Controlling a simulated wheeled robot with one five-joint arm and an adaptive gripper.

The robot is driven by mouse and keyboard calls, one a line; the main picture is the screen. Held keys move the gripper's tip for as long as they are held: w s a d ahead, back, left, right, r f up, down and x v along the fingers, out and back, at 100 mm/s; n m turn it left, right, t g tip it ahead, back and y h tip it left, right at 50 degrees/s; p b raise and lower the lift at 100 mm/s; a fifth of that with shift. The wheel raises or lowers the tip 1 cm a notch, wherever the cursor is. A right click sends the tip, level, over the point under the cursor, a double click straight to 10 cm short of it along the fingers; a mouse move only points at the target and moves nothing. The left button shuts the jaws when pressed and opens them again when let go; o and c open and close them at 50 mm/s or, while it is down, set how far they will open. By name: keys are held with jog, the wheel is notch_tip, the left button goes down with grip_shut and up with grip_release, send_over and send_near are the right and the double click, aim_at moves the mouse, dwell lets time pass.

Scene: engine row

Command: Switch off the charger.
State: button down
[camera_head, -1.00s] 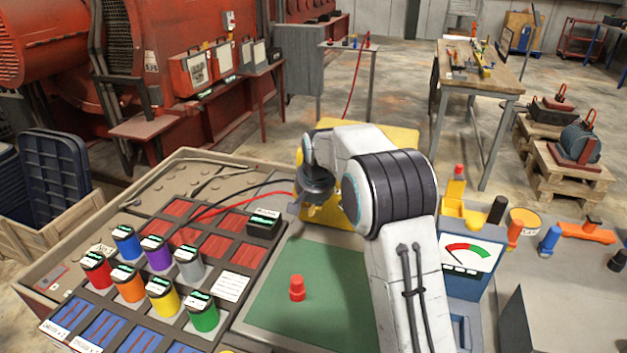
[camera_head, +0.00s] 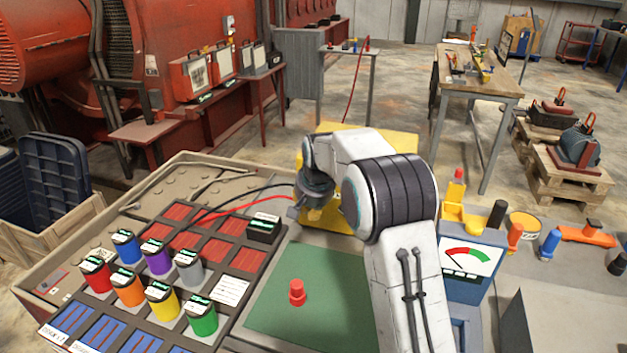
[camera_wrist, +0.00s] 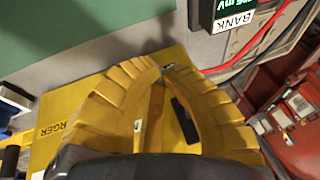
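The charger (camera_head: 345,221) is a yellow box behind the bench, mostly hidden by my arm in the head view. In the wrist view the charger (camera_wrist: 58,100) fills the middle, its lettering partly visible at left. A dark, switch-like piece (camera_wrist: 184,120) shows on it between my fingers; its position cannot be read. My gripper (camera_head: 317,214) points down over the charger. In the wrist view my gripper (camera_wrist: 161,69) has its yellow fingertips together, with nothing visible between them. I cannot tell whether they touch the charger.
A black bank block (camera_head: 264,229) with red and black leads stands left of the charger. Several coloured canisters (camera_head: 160,300) fill the rack at left. A gauge box (camera_head: 468,265) stands right of my arm.

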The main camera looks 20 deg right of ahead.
jog(key=shift+r, duration=0.15)
dwell(0.3)
jog(key=shift+r+p, duration=0.7)
jog(key=shift+r, duration=0.1)
